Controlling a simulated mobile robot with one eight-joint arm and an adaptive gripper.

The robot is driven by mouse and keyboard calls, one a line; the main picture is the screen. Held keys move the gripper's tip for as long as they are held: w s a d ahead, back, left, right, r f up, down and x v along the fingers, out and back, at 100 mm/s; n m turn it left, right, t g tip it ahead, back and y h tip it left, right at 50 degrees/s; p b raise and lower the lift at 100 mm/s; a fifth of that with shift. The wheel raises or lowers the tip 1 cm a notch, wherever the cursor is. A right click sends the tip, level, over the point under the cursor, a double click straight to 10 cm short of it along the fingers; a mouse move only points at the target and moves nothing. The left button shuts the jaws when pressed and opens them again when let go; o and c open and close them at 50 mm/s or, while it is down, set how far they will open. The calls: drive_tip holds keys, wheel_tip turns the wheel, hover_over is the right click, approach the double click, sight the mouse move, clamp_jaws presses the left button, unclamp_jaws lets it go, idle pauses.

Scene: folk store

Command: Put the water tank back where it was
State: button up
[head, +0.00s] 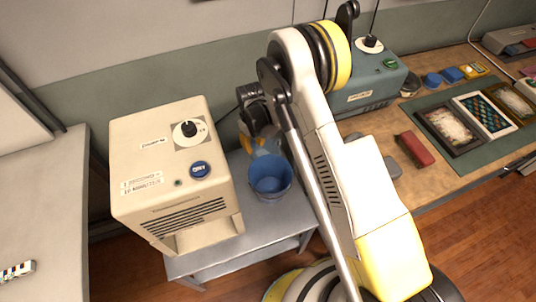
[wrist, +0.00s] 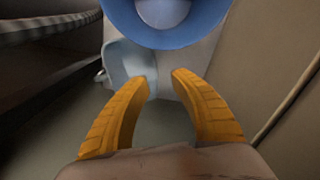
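A blue bucket-like vessel (head: 270,178) with an open top stands on the low grey stand, right of the beige machine (head: 175,170). Its round blue rim (wrist: 168,42) fills the top of the wrist view. A pale bluish container (head: 265,143), possibly the water tank, stands just behind it, partly hidden by my arm. It also shows in the wrist view (wrist: 122,62), below the blue rim. My gripper (wrist: 162,80) has its orange-yellow fingers apart, with the pale container beyond and between their tips. I cannot tell whether they touch it.
The beige machine and the blue vessel crowd the grey stand (head: 225,264). A wooden bench (head: 450,172) at right holds a teal machine (head: 365,84), a red block (head: 414,149) and framed pieces. A wall is close behind. A pale table (head: 45,190) stands at left.

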sight(257, 157)
drive_tip(key=f+b, duration=0.1)
drive_tip(key=f, duration=0.2)
drive_tip(key=f+b, duration=0.2)
drive_tip(key=f, duration=0.1)
drive_tip(key=f+b, duration=0.1)
drive_tip(key=f, duration=0.2)
drive_tip(key=shift+w+d+f, duration=0.25)
drive_tip(key=shift+d+f, duration=0.05)
drive_tip(key=shift+d, duration=0.05)
drive_tip(key=shift+r, duration=0.1)
clamp_jaws()
